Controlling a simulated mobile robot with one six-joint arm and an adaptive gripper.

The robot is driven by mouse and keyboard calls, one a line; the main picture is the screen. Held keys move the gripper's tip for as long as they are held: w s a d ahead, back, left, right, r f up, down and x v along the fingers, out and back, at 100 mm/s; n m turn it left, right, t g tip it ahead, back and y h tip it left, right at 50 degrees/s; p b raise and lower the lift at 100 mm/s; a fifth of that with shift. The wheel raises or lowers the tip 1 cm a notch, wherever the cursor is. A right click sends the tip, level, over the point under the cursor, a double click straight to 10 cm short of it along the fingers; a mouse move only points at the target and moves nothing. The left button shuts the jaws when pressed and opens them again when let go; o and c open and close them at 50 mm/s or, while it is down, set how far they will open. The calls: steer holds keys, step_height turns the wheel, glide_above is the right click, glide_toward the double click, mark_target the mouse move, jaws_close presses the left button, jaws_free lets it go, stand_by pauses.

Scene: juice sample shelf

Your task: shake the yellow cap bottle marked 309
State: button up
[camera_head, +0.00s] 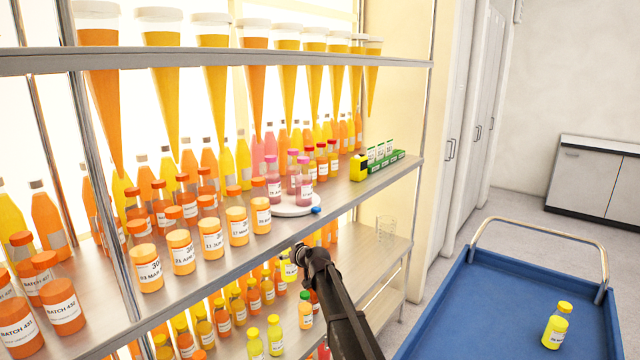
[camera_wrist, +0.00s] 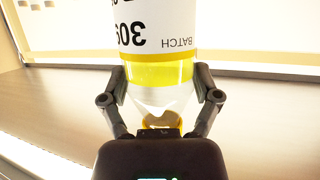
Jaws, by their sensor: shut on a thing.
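My gripper (camera_head: 303,250) is in front of the shelf unit, just below the edge of the middle shelf. It is shut on a bottle marked 309 (camera_wrist: 155,40). In the wrist view the two fingers press on either side of this bottle, around its clear part. Its white label reads "BATCH" and "309" upside down in that view, with yellow liquid showing beside the label. The bottle's far end is cut off by the picture's top edge. In the head view, a small yellow bottle with a pale label (camera_head: 288,270) shows at the gripper.
The middle shelf (camera_head: 210,268) is crowded with orange and yellow bottles. More bottles fill the lower shelf.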

steer(key=w+d, duration=0.4)
steer(key=w, duration=0.2)
steer(key=s+a, duration=0.4)
steer(key=s, duration=0.1)
steer(key=shift+s, duration=0.35)
stand_by(0.5)
